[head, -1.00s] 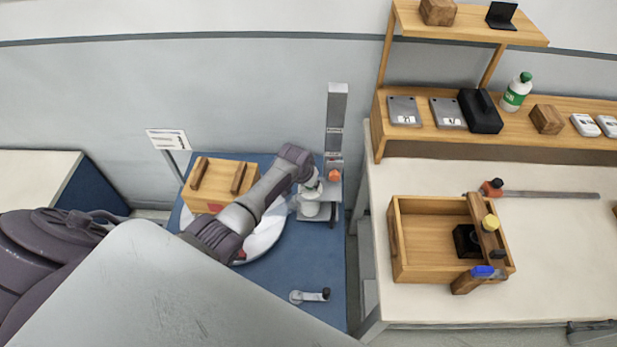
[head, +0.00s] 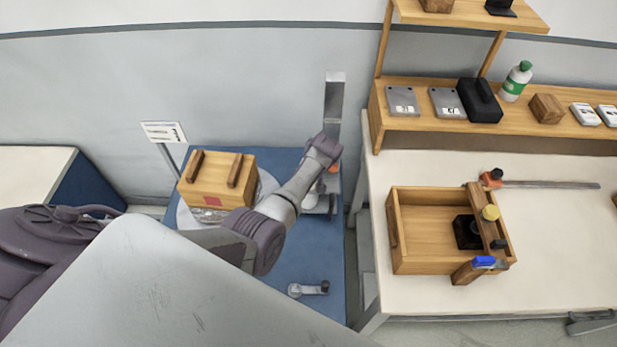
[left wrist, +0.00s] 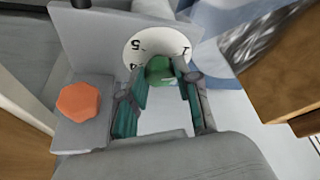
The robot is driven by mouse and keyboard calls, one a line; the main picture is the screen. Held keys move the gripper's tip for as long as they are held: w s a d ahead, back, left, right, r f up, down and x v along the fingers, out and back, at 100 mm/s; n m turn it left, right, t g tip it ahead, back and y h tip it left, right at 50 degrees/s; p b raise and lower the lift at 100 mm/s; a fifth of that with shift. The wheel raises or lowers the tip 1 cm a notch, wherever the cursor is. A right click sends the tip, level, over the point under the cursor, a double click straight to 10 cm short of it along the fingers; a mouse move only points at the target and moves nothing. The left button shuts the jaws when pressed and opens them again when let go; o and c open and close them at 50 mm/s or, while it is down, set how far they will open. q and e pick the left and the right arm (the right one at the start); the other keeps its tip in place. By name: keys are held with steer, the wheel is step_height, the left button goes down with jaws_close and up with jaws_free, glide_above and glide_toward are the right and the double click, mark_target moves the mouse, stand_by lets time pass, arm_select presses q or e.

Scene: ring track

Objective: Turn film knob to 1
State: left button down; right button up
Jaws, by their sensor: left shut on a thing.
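In the left wrist view a white dial (left wrist: 172,45) with black digits, a 5 and a 1 among them, sits on a grey housing. A green knob (left wrist: 160,68) stands at its centre. My left gripper (left wrist: 165,80) is shut on this green knob, one finger on each side. An orange hexagonal knob (left wrist: 78,101) is on the grey housing to the left. In the head view my left gripper (head: 311,197) points down at the foot of the grey post (head: 334,100), and my wrist hides most of the dial.
A wooden box (head: 215,182) with two bars on top sits on a round plate left of my forearm. A small lever (head: 309,289) lies in front on the blue table (head: 290,260). At right, a table (head: 550,250) bears a wooden tray (head: 420,268).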

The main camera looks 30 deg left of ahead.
arm_select(q)
steer(key=shift+w+n+g+b, duration=0.1)
steer(key=shift+n+g+b, duration=0.4)
steer(key=shift+n+b, duration=0.8)
steer(key=shift+n, duration=0.4)
steer(key=c, duration=0.8)
jaws_free()
steer(key=v, duration=1.2)
steer(key=shift+w+d, duration=0.1)
steer(key=shift+d, duration=0.2)
steer(key=shift+f, duration=0.1)
